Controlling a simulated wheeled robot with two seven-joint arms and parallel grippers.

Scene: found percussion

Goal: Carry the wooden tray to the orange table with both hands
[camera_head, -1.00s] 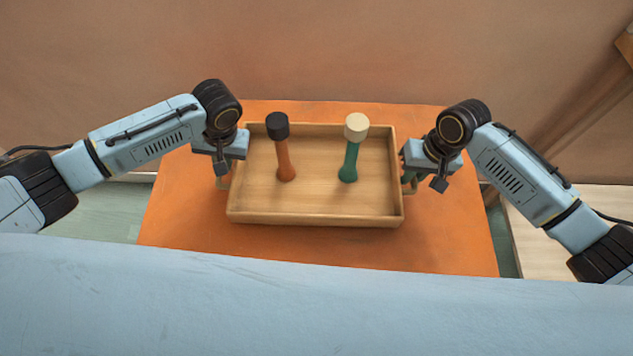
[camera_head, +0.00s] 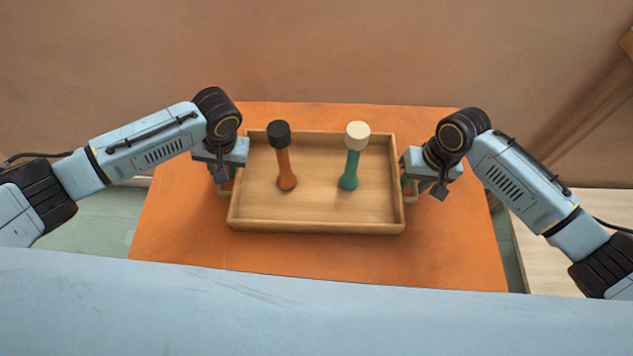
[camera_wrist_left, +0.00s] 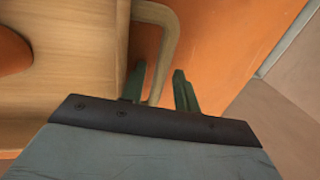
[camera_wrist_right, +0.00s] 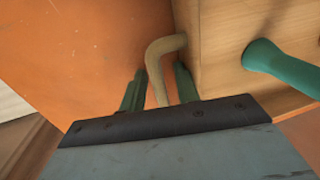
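The wooden tray (camera_head: 318,226) is level on the orange table (camera_head: 340,262), with no clear gap beneath it. An orange shaker with a black top (camera_head: 284,160) and a teal one with a cream top (camera_head: 352,160) stand upright in it. My left gripper (camera_wrist_left: 160,85) is at the tray's left handle (camera_wrist_left: 168,40). Its fingers stand apart on either side of the bar, with a gap visible. My right gripper (camera_wrist_right: 158,85) is likewise open around the right handle (camera_wrist_right: 160,50). In the head view both grippers' fingertips are partly hidden by the wrists.
Bare orange tabletop shows in front of the tray and at both sides. A plain brown wall (camera_head: 330,50) rises behind the table. Pale floor shows to the left and right.

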